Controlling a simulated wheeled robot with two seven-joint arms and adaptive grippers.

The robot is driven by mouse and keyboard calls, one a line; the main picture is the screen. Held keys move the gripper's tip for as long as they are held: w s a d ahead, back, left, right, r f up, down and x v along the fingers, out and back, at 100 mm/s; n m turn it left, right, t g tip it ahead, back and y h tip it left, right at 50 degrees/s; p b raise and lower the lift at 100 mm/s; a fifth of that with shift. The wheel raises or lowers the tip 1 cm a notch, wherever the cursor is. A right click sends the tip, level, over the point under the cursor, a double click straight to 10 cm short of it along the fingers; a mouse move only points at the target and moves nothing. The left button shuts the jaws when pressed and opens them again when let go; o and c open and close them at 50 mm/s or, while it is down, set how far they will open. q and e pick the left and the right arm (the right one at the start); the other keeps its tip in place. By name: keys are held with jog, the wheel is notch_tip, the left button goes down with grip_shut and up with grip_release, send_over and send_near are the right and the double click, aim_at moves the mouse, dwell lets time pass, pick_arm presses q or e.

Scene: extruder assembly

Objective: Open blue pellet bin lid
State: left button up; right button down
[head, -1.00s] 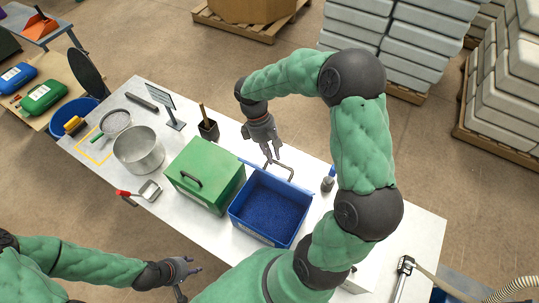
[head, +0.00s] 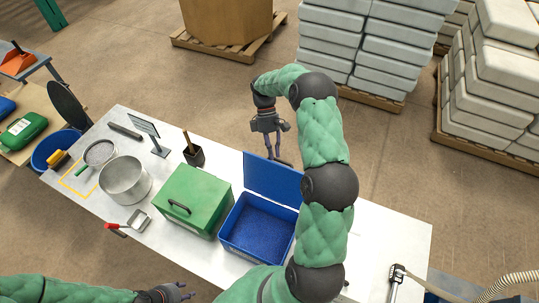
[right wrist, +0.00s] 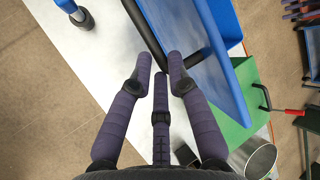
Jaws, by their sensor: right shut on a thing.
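The blue pellet bin (head: 228,246) stands on the table, full of blue pellets. Its blue lid (head: 272,180) is raised at the bin's far edge, standing up and leaning slightly back. My right gripper (head: 273,153) is behind the lid's top, shut on the lid's dark handle (head: 284,162). In the right wrist view the fingers (right wrist: 160,65) close around the dark handle (right wrist: 146,36) beside the blue lid (right wrist: 238,85); the exact contact is partly hidden. My left gripper (head: 187,290) is low at the bottom edge, empty, its small fingertips apart.
A green bin (head: 195,200) with a closed lid stands left of the blue bin. A metal pot (head: 125,181), a red-handled scoop (head: 130,222) and a black holder (head: 194,155) are further left.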

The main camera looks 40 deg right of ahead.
jog(key=shift+w+d+f, duration=0.1)
jog(key=shift+d+f, duration=0.4)
jog(key=c, duration=1.3)
grip_release()
jog(key=shift+r, duration=0.15)
jog(key=v, duration=1.1)
jog(key=shift+w+d+r, duration=0.2)
jog(key=shift+w, duration=0.15)
